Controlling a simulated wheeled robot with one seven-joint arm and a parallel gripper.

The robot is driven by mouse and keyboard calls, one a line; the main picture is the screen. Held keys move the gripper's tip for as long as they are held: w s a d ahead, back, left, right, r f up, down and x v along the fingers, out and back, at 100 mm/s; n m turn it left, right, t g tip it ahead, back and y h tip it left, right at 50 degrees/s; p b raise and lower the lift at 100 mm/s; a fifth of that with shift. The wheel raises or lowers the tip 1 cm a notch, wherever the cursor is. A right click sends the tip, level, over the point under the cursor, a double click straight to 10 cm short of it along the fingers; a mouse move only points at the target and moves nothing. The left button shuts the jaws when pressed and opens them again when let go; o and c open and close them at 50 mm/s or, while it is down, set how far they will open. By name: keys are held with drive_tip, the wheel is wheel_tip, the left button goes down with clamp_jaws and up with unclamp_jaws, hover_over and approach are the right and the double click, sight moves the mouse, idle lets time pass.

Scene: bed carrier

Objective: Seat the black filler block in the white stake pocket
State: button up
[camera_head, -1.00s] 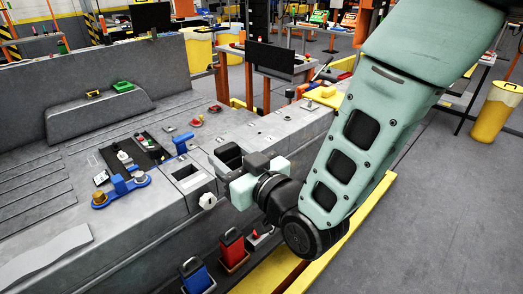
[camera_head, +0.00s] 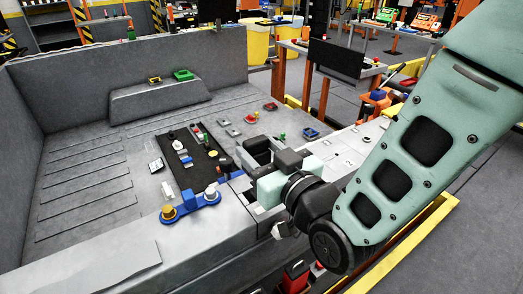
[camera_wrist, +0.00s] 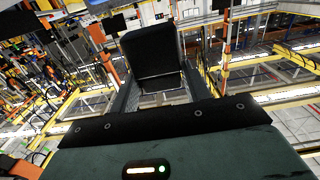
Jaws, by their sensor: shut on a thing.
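My gripper (camera_head: 262,164) is over the grey side rail, shut on the black filler block (camera_head: 257,144). In the wrist view the block (camera_wrist: 150,52) stands between the two fingers, its wide dark face toward the camera. A pale pocket surround (camera_head: 257,210), which looks like the white stake pocket, is on the rail top just below and left of the gripper. The gripper partly hides its opening. The block looks above the rail and apart from the pocket; its lower end is hidden.
A blue bracket with yellow and white knobs (camera_head: 190,205) sits left of the gripper. A dark strip with small parts (camera_head: 188,160) lies on the bed behind it. A red block (camera_head: 297,271) is low outside the rail. The ribbed bed floor (camera_head: 85,190) is mostly clear.

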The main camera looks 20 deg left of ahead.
drive_tip(key=shift+f+b, duration=0.1)
drive_tip(key=shift+b, duration=0.35)
wheel_tip(320, 180, down, 6)
drive_tip(key=b, duration=0.5)
drive_tip(key=shift+d+b, duration=0.1)
drive_tip(key=shift+b, duration=0.3)
drive_tip(key=shift+r+b, duration=0.2)
drive_tip(key=shift+b, duration=0.4)
idle(0.5)
drive_tip(key=shift+f+b, duration=2.55)
drive_tip(key=shift+b, duration=0.25)
drive_tip(key=o, duration=1.1)
drive_tip(key=shift+c, duration=0.2)
